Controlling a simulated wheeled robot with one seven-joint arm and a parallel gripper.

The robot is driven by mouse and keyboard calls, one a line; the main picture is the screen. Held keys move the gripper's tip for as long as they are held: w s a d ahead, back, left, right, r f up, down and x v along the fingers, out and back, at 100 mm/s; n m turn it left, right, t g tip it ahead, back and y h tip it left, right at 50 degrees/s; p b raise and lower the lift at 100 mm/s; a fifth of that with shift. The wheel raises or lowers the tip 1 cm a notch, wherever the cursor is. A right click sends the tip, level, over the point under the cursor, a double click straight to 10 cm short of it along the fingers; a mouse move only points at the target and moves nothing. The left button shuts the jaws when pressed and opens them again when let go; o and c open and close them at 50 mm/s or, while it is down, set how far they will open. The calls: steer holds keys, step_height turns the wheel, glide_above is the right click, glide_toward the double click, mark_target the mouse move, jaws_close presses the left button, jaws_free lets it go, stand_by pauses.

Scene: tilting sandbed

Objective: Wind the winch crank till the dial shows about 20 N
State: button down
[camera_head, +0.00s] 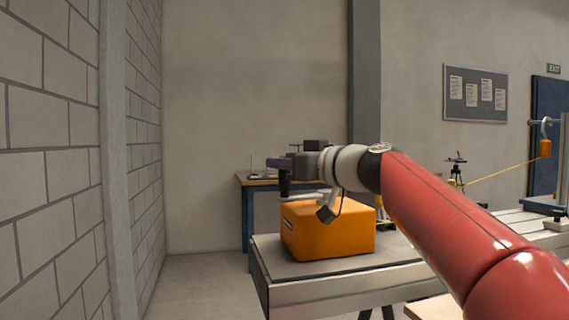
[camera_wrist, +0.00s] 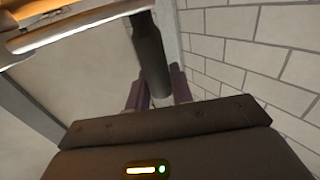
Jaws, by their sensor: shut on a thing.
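The orange winch box (camera_head: 328,233) stands on the near end of a long grey metal bench (camera_head: 335,270) in the head view. A light metal crank arm (camera_head: 305,196) lies above its top and also shows at the upper left of the wrist view (camera_wrist: 85,28). A dark upright crank handle (camera_head: 284,187) rises from the arm's end. My gripper (camera_head: 281,165), with purple fingers, is shut on this handle; the wrist view shows the fingers (camera_wrist: 157,92) on either side of the handle (camera_wrist: 150,52). I cannot make out a dial or its reading in either view.
A yellow line (camera_head: 495,177) runs up to the right toward an orange block (camera_head: 545,148) hung from a hook on a stand. A blue-legged table (camera_head: 247,215) stands behind the box. A block wall (camera_head: 50,160) is at the left. My red arm hides part of the bench.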

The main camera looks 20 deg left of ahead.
steer(key=w+a+m+t+h+p, duration=0.1)
steer(key=w+m+t, duration=0.1)
steer(key=w+a+m+t+h+p, duration=0.1)
steer(key=t+h, duration=0.1)
steer(key=shift+w+a+m+t, duration=0.1)
steer(key=shift+w+m+t, duration=0.25)
steer(key=shift+m+t, duration=0.05)
steer(key=c, duration=1.3)
jaws_free()
